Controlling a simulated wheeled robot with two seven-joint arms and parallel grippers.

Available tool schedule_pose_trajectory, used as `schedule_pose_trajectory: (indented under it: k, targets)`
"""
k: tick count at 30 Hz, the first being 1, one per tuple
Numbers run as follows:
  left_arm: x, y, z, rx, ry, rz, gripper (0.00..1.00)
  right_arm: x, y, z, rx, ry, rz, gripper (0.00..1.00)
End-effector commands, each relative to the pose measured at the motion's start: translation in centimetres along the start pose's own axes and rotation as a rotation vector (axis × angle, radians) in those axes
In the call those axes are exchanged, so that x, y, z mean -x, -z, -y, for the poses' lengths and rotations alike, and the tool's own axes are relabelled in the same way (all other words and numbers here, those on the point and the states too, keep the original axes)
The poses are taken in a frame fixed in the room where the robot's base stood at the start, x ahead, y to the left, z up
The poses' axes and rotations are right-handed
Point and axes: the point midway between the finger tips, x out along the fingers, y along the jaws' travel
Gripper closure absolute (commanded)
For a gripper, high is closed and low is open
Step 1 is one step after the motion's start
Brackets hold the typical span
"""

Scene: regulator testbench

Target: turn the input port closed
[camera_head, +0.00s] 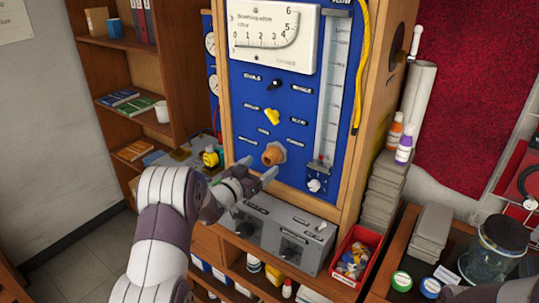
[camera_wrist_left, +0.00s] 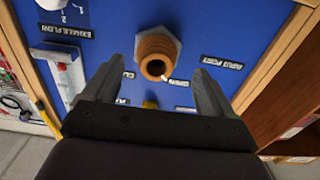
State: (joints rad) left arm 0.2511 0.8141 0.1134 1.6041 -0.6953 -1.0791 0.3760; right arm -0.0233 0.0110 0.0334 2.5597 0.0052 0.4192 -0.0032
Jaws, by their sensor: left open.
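The input port (camera_head: 273,153) is a copper-brown round fitting with a grey hex nut, low on the blue panel (camera_head: 305,100). It also shows in the left wrist view (camera_wrist_left: 156,56), beyond and between the fingertips, its dark bore facing me and a small light mark at its rim. A partly legible port label (camera_wrist_left: 222,62) is beside it. My left gripper (camera_head: 258,169) is open, its fingers just in front of and slightly below the port in the head view. In the left wrist view my left gripper (camera_wrist_left: 158,80) spans the port with nothing between its fingers.
A yellow knob (camera_head: 271,117) and a black knob (camera_head: 274,84) are above the port. A flow tube (camera_head: 332,90) runs up the panel's right side. Grey control boxes (camera_head: 285,232) sit below, beside a red bin (camera_head: 357,258). Shelves (camera_head: 130,65) stand at left.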

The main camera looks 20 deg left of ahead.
Motion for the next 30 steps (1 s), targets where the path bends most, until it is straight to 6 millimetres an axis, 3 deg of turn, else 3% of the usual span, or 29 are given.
schedule_pose_trajectory:
  k: [3,7,19,24,30]
  targets:
    - [-2.7,0.4,-0.1,0.0,-0.002,-0.001,0.14,1.4,0.1,0.0,0.0,0.0,0.0,0.57]
    - [-4.5,0.2,-0.1,0.0,0.0,0.0,0.14,1.9,0.2,0.0,0.0,0.0,0.0,0.57]
    - [-5.4,0.0,-0.1,0.0,0.001,0.001,0.14,1.9,0.2,0.0,0.0,0.0,0.0,0.57]
    - [-5.4,0.0,0.0,0.0,0.001,0.001,0.69,2.0,0.2,0.0,0.0,0.0,0.0,0.57]
    - [-5.4,0.1,0.0,-0.003,0.001,-0.001,0.69,1.9,0.2,0.0,0.0,0.0,0.0,0.57]
